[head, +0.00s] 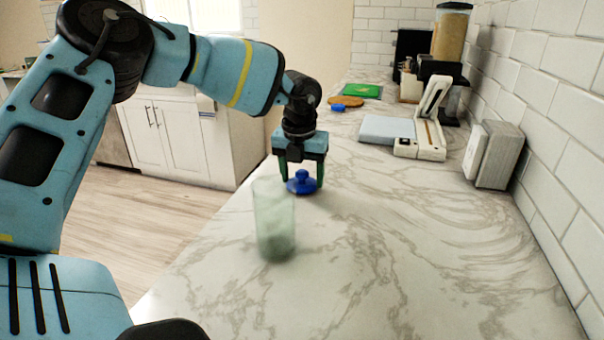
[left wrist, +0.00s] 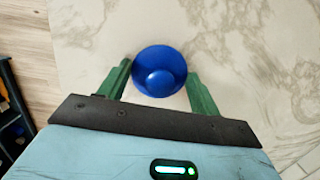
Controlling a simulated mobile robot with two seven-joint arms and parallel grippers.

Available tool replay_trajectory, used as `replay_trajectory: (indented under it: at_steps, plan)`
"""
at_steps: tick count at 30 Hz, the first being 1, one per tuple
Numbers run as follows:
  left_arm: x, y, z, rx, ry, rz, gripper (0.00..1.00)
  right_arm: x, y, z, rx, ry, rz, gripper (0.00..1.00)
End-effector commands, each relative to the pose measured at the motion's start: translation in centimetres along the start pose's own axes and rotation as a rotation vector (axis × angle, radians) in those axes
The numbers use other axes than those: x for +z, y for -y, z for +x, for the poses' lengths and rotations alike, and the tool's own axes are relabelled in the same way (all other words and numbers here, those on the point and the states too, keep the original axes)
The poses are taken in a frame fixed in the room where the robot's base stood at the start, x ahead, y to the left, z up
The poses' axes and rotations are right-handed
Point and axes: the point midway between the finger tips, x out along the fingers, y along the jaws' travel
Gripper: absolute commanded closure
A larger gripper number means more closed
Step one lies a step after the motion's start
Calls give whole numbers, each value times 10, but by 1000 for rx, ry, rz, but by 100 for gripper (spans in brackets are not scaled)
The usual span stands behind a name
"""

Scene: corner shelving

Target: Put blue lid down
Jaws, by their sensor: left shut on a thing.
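The blue lid (head: 301,183) is round with a small knob on top. My left gripper (head: 302,176) points down over the marble counter (head: 400,260) and is shut on the lid. In the left wrist view the lid (left wrist: 160,66) sits between the two green fingers of the gripper (left wrist: 160,84), knob facing the camera. The lid is at or just above the counter surface; I cannot tell whether it touches. My right gripper is not in view.
A tall translucent glass (head: 274,222) stands on the counter in front of the lid. Farther back are a white scale-like device (head: 422,140), a grey block (head: 494,155) by the wall, a green board (head: 360,91) and a dispenser (head: 452,35). The counter's right front is clear.

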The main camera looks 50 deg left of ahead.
Motion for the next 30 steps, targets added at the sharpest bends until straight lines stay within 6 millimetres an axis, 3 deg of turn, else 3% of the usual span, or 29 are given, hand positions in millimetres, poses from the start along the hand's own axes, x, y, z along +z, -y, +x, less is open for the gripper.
replay_trajectory:
  at_steps: [1, 2, 7, 19, 30]
  plan:
    - [-1, 0, 4, 1, -1, 0, 58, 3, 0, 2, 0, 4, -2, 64]
    - [-1, 0, 4, 1, -2, 0, 35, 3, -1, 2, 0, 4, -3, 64]
    - [0, 0, 2, 1, -1, 0, 15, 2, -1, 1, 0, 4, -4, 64]
    - [1, 0, -4, 0, 1, 0, 15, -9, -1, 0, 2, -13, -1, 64]
    - [1, 0, -72, 0, 3, 0, 15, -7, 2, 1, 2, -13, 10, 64]
